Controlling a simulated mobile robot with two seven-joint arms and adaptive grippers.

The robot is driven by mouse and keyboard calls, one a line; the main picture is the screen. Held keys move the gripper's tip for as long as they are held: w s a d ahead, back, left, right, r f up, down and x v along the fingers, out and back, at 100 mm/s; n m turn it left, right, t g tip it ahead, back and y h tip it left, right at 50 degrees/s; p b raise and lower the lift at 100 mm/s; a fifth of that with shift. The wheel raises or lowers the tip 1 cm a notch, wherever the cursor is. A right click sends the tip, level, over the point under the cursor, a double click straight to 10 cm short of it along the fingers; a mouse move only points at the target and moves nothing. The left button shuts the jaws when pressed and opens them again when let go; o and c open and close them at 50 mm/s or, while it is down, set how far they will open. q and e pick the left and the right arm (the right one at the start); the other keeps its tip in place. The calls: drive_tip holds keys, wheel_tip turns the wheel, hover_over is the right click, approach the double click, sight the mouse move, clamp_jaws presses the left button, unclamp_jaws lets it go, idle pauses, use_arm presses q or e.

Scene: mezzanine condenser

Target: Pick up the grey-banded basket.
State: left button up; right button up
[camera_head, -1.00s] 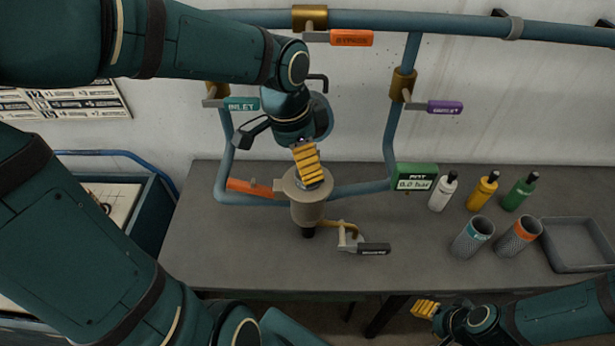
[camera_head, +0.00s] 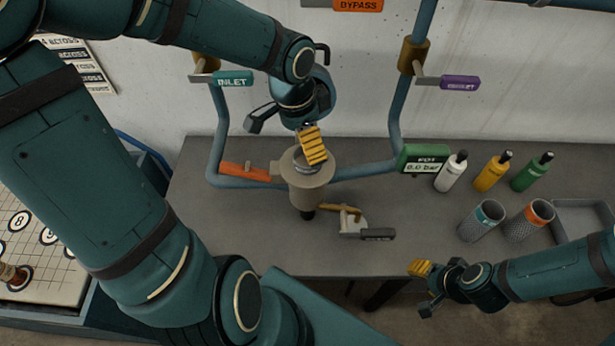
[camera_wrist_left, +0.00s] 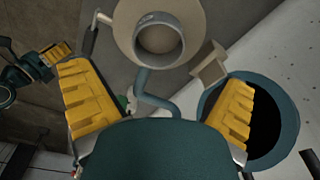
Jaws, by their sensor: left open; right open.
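No basket with a clearly grey band shows. A grey ring (camera_wrist_left: 160,38) shows in the mouth of the beige pot (camera_head: 305,196); I cannot tell whether it belongs to a basket. The pot also shows in the left wrist view (camera_wrist_left: 125,25). Two mesh baskets stand on the bench at the right, one teal-banded (camera_head: 481,222) and one orange-banded (camera_head: 526,222). My left gripper (camera_head: 287,134) is open and empty, just above and behind the pot's mouth; its yellow-padded fingers frame the wrist view (camera_wrist_left: 160,105). My right gripper (camera_head: 425,288) is open and empty before the bench's front edge.
Blue pipes (camera_head: 397,115) rise on both sides of the pot. An orange handle (camera_head: 245,172), a black-handled drain valve (camera_head: 377,234) and a green gauge (camera_head: 422,160) lie close by. White, yellow and green bottles (camera_head: 491,172) and a grey tray (camera_head: 583,215) stand right. The bench's front left is clear.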

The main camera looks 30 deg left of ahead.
sight(304, 170)
use_arm(q)
wheel_tip(304, 170, down, 6)
drive_tip(key=b, duration=0.1)
drive_tip(key=shift+d+b, duration=0.25)
drive_tip(key=shift+b, duration=0.05)
drive_tip(key=shift+w+f, duration=0.1)
drive_tip(key=c, duration=1.4)
